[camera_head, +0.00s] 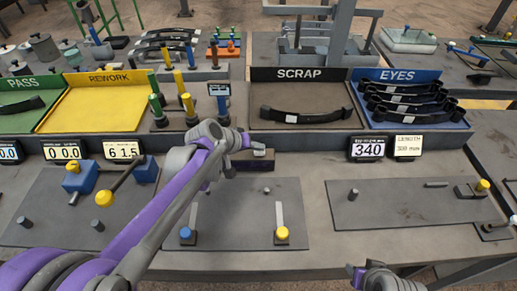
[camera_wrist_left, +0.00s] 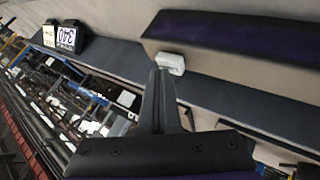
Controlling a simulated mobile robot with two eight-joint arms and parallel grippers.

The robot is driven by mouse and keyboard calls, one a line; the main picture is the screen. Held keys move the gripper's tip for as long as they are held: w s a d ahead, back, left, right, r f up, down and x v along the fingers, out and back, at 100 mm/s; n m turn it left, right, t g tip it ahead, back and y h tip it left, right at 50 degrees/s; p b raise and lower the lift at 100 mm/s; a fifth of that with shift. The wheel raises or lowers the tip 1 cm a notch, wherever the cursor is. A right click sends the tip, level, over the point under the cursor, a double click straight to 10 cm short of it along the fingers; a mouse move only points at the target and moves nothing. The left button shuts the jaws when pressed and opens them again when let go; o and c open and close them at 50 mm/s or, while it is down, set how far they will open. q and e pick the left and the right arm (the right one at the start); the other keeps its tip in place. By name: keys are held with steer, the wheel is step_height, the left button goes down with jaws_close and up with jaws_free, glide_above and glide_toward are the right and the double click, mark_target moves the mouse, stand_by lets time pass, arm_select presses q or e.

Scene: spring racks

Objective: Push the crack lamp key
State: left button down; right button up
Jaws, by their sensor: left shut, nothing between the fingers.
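A small white block, which looks like the lamp key (camera_wrist_left: 170,63), sits on the edge of a pale housing with a dark purple face (camera_wrist_left: 235,32) in the left wrist view. My left gripper (camera_wrist_left: 158,80) is shut and empty, its dark fingertips just below the white block; I cannot tell whether they touch. In the head view my left gripper (camera_head: 230,171) is at the back of the middle bench, beside a dark purple-tinted lamp block (camera_head: 256,165), with the forearm partly covering this area. My right gripper (camera_head: 384,278) shows only partly at the bottom edge, its fingers unclear.
Behind stand the yellow REWORK tray (camera_head: 95,105), the SCRAP tray (camera_head: 300,125) and the blue EYES tray (camera_head: 415,115). A display reading 340 (camera_head: 367,148) stands on the right. The middle mat (camera_head: 245,215) carries blue- and yellow-knobbed levers. The right mat (camera_head: 400,203) is mostly clear.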

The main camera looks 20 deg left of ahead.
mark_target(257, 153)
arm_select(q)
steer(key=shift+r+p, duration=0.35)
steer(key=shift+r, duration=0.1)
arm_select(e)
steer(key=shift+w+r, duration=0.2)
steer(key=shift+r, duration=0.25)
arm_select(q)
steer(key=shift+r, duration=0.15)
arm_select(e)
steer(key=shift+r, duration=0.1)
arm_select(q)
step_height(257, 153, up, 6)
steer(key=p, duration=0.3)
steer(key=shift+w+p, duration=0.1)
steer(key=shift+p, duration=0.25)
arm_select(e)
steer(key=r, duration=0.1)
steer(key=w+r, duration=0.1)
steer(key=r, duration=0.2)
steer(key=shift+w+r, duration=0.35)
steer(key=shift+s, duration=0.1)
arm_select(q)
steer(key=s+a+f+m+g+y, duration=0.1)
steer(key=s+f+y, duration=0.1)
steer(key=s, duration=1)
steer(key=s+a+f+m+g+y, duration=0.1)
steer(key=s+f, duration=0.4)
steer(key=s, duration=0.7)
steer(key=shift+m+y, duration=0.3)
steer(key=shift+y, duration=0.5)
